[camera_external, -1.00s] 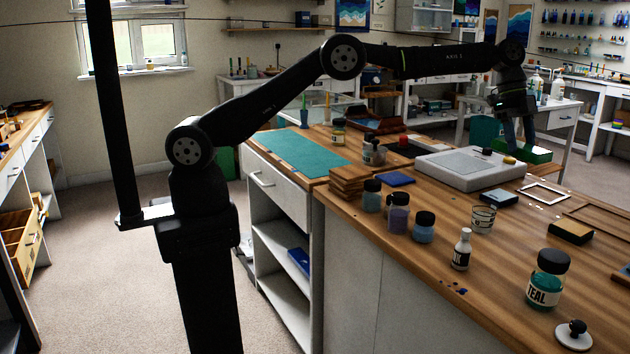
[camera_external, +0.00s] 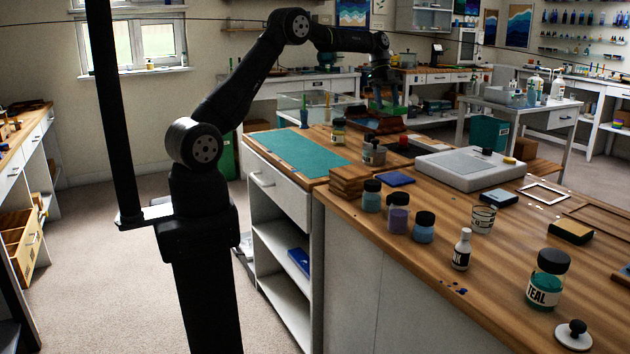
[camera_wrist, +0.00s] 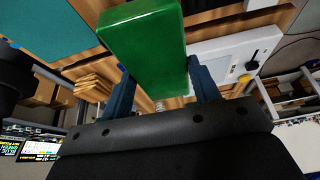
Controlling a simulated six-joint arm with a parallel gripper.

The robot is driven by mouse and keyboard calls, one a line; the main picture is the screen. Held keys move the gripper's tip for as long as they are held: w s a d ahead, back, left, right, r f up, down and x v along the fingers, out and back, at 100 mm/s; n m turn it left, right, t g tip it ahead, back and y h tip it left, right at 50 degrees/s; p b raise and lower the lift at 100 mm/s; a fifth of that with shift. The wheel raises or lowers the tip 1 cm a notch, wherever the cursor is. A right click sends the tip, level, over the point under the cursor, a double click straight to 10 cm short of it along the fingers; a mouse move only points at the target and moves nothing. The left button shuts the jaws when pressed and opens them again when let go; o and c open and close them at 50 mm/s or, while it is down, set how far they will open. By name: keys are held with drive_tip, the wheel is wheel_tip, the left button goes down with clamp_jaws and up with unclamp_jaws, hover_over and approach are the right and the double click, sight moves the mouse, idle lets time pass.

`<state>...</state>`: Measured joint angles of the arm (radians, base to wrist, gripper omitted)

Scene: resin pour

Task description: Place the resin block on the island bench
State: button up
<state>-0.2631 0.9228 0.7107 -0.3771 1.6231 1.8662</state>
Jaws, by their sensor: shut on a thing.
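The glossy green resin block (camera_wrist: 146,42) fills the upper middle of the wrist view. My gripper (camera_wrist: 160,88) is shut on it, with a blue finger on either side of its near end. In the external view my gripper (camera_external: 386,98) points down above the back part of the island bench (camera_external: 490,262), over a dark wooden piece. The bench has a striped wooden top on white cabinets.
A teal mat (camera_external: 298,154) lies left of a wood stack (camera_external: 350,180). A white slab-like device (camera_external: 468,170) stands at the bench's back. Jars, a white bottle (camera_external: 462,250) and a teal jar (camera_external: 547,280) stand along the front. Bare wood shows between them.

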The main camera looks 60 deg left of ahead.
drive_tip(key=s+a, duration=1.1)
drive_tip(key=a, duration=0.3)
drive_tip(key=s+a, duration=1.1)
drive_tip(key=a, duration=0.2)
drive_tip(key=s+a+f, duration=0.1)
drive_tip(key=a+f, duration=0.2)
drive_tip(key=f, duration=0.1)
drive_tip(key=s+a+f, duration=0.1)
drive_tip(key=a+f, duration=0.3)
drive_tip(key=s+a+f, duration=0.1)
drive_tip(key=a+f, duration=0.2)
drive_tip(key=a, duration=0.1)
drive_tip(key=shift+s+f, duration=0.3)
drive_tip(key=shift+f, duration=0.1)
drive_tip(key=shift+a+f, duration=0.1)
drive_tip(key=shift+a, duration=0.15)
drive_tip(key=shift+s+f, duration=0.1)
drive_tip(key=shift+f, duration=1.85)
drive_tip(key=shift+f, duration=0.1)
drive_tip(key=o, duration=1.1)
drive_tip(key=shift+o, duration=0.2)
